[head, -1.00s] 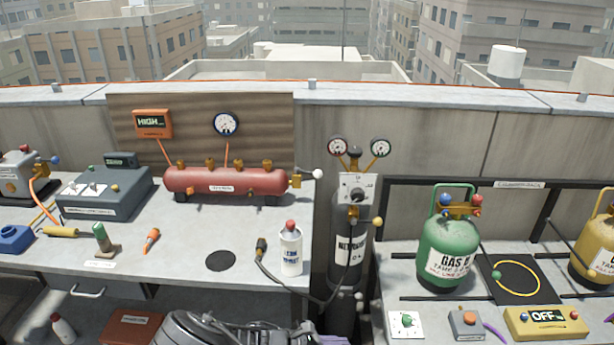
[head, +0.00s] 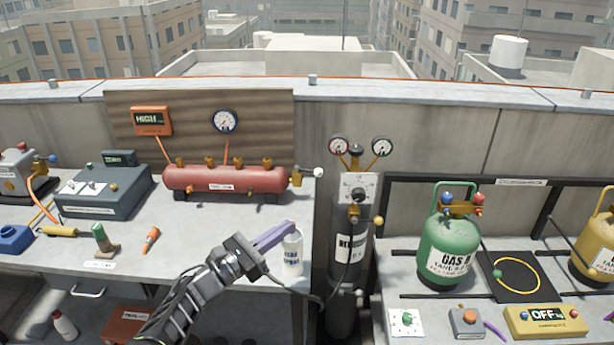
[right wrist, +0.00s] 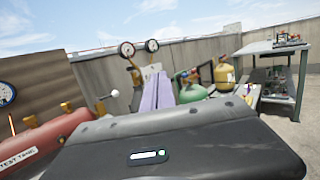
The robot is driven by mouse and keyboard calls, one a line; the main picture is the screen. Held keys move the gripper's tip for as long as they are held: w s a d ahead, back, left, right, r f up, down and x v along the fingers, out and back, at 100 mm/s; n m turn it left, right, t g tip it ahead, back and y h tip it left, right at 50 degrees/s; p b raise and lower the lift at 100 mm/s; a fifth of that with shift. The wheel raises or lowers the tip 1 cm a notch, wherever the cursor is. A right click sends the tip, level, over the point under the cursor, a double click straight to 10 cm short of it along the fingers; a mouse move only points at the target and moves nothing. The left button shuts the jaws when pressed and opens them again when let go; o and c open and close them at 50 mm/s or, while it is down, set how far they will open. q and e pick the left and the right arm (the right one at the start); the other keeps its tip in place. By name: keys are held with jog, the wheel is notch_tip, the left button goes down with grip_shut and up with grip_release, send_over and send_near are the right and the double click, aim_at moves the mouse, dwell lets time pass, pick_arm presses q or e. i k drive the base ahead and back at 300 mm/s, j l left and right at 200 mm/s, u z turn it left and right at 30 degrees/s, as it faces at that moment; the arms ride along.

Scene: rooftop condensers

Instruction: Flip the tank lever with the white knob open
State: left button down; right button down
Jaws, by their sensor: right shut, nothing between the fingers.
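The red tank (head: 225,180) lies on the left bench with brass fittings along its top. The white knob (head: 319,172) is at the end of the lever on the brass valve (head: 297,178) at the tank's right end. In the right wrist view the white knob (right wrist: 114,93) shows left of the fingers, beside the tank (right wrist: 45,140). My right gripper (head: 276,234) is shut and empty, its purple fingers in front of the white bottle (head: 292,258) in the head view, below and left of the knob. It also shows in the right wrist view (right wrist: 158,92). My left gripper is not in view.
A black nitrogen cylinder (head: 345,262) with two gauges stands right of the tank. An orange display (head: 151,121) and a round gauge (head: 226,121) are on the board behind. A green gas tank (head: 445,250) stands on the right bench. The bench in front of the red tank is largely clear.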

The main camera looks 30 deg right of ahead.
aim_at(317, 171)
jog(key=i+l, duration=0.7)
jog(key=i, duration=0.1)
